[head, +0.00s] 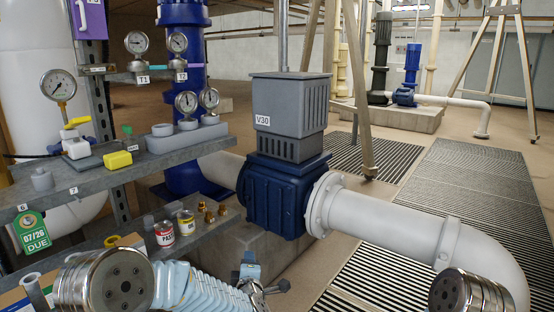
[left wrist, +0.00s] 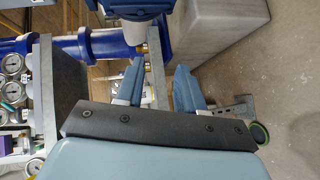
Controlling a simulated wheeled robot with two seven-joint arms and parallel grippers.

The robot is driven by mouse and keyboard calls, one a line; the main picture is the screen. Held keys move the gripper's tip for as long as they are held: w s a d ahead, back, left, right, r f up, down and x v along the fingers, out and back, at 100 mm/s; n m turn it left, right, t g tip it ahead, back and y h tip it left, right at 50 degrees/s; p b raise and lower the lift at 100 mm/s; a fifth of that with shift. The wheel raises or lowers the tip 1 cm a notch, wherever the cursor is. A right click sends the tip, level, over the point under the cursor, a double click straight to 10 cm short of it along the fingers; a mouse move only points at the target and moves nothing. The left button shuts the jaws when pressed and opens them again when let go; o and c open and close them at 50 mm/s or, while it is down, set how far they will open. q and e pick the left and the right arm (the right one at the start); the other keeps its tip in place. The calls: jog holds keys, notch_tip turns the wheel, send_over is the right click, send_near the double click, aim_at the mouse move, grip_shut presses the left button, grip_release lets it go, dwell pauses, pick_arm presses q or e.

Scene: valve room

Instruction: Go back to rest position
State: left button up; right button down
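My left gripper (head: 262,278) is low in the middle of the head view, in front of the shelf's right end and the valve block's concrete base. Its arm, with a light blue ribbed sleeve, comes in from the lower left. In the left wrist view the two blue fingers of my left gripper (left wrist: 160,68) stand apart, with nothing held between them. A grey shelf edge shows behind the gap. My right gripper is not in view; only a metal joint of my right arm shows at the lower right of the head view.
A grey shelf (head: 170,166) with gauges (head: 58,85) and small parts stands at the left. A lower shelf holds a red-and-white can (head: 164,234) and brass fittings (head: 209,216). The blue valve V30 (head: 275,200) and white pipe (head: 390,220) fill the middle. Floor grating (head: 470,190) lies right.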

pick_arm(q)
jog(key=s+a+f+m+g+h, duration=0.1)
jog(key=s+f+m+g, duration=0.2)
jog(key=f, duration=0.4)
jog(key=s+a+f+m+g+h, duration=0.1)
jog(key=s+f+m+h, duration=0.2)
jog(key=f, duration=0.4)
jog(key=s+f+m+g, duration=0.3)
jog(key=s+f, duration=0.2)
jog(key=s, duration=0.4)
jog(key=s+a+f+m+g+h, duration=0.1)
jog(key=s+f+m+g, duration=0.2)
jog(key=s, duration=0.7)
jog(key=s+f+m+g, duration=0.3)
jog(key=s+f+g, duration=0.1)
jog(key=s+f, duration=0.3)
jog(key=s, duration=0.2)
jog(key=shift+s+a+m+g+h+p, duration=0.3)
jog(key=shift+s+a+g+h+p, duration=0.05)
jog(key=shift+s+g+h, duration=0.05)
jog(key=shift+f, duration=0.1)
